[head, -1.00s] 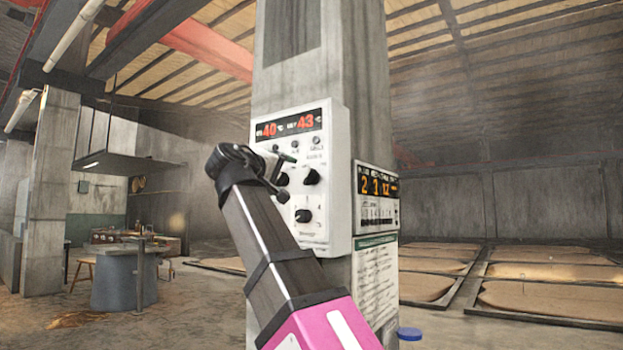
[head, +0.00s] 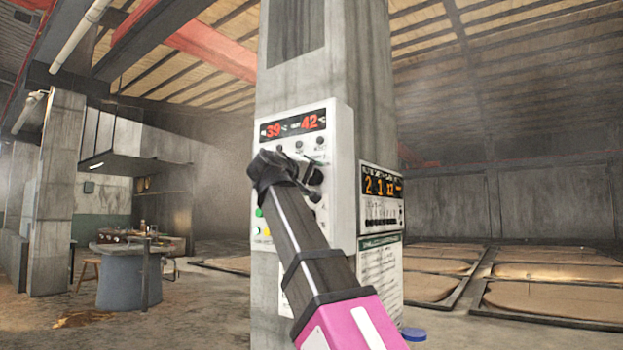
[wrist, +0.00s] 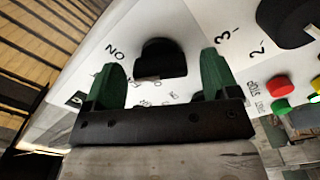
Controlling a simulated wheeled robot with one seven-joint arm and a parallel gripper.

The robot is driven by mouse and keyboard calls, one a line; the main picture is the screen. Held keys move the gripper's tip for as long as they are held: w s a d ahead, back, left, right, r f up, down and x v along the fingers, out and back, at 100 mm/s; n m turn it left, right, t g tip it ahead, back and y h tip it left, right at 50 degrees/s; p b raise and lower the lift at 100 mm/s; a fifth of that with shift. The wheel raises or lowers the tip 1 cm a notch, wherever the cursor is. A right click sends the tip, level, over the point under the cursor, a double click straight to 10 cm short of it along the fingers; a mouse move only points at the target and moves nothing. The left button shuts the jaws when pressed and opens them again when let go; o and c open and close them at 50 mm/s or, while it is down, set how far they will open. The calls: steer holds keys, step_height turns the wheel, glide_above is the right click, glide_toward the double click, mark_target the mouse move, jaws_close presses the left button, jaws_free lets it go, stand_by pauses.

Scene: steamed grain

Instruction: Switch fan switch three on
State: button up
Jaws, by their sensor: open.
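A white control panel (head: 334,150) with red digits is fixed to the concrete pillar. My gripper (head: 306,172) is at its face and hides part of its knobs. In the wrist view my gripper (wrist: 159,64) has two green fingers, spread apart. A small black knob (wrist: 160,58) lies between them, with "ON" printed by the left finger and "3" by the right one. Whether the fingers touch the knob I cannot tell. A larger black knob (wrist: 292,18) is at the upper right, near a "2". Which knob is fan switch three is not clearly readable.
Red (wrist: 278,87) and green (wrist: 281,106) buttons sit right of my gripper in the wrist view. A second panel (head: 380,200) with orange digits is on the pillar's right face, above a notice (head: 380,265). A round grey table (head: 120,280) stands far left.

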steer(key=shift+w+d, duration=0.2)
steer(key=shift+w, duration=0.05)
steer(key=c, duration=0.9)
steer(key=shift+m, duration=1.1)
steer(key=o, duration=0.9)
steer(key=v, duration=1.1)
